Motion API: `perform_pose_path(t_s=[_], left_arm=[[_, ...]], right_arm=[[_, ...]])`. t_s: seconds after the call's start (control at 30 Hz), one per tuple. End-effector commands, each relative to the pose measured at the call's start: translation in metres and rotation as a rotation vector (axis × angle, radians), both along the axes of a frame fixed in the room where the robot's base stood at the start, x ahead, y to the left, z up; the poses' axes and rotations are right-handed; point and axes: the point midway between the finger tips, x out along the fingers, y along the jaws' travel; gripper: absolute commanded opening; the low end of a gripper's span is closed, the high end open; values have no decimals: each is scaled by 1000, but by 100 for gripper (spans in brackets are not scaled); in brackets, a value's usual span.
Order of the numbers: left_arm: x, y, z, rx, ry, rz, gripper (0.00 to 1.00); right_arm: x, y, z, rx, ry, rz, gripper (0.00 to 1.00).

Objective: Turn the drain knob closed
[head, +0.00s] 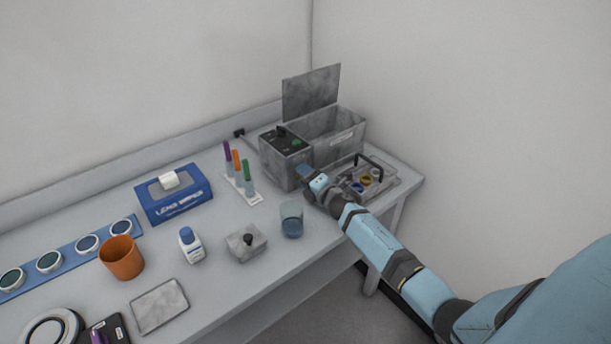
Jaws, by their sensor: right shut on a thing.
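A grey metal bath unit (280,172) stands at the back right of the bench, with its tank (338,133) open and its lid raised. Its control box has a dark top with a green knob (296,143) and a black part. My right gripper (304,173) reaches in from the lower right and is at the front lower side of the unit. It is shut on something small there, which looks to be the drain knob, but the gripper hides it. I cannot tell how far the knob is turned. My left gripper is out of view.
A glass beaker with blue liquid (291,221) stands just left of my right arm. A tray with a black handle (388,182) and small rings lies behind it. A rack of coloured tubes (242,187), a blue wipes box (176,200) and a bottle (191,247) stand left.

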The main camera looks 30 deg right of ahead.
Motion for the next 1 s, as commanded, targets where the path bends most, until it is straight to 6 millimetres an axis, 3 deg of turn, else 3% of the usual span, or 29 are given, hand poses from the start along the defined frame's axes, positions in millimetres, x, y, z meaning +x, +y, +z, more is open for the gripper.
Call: perform_pose_path(t_s=[0.33,0.87,0.9,1.0], left_arm=[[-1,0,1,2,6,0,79],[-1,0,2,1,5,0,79],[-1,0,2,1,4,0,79],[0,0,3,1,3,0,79]], right_arm=[[-1,0,-1,132,13,0,30],[-1,0,-2,152,14,0,30],[-1,0,-2,152,14,0,60],[-1,0,-1,151,14,0,79]])
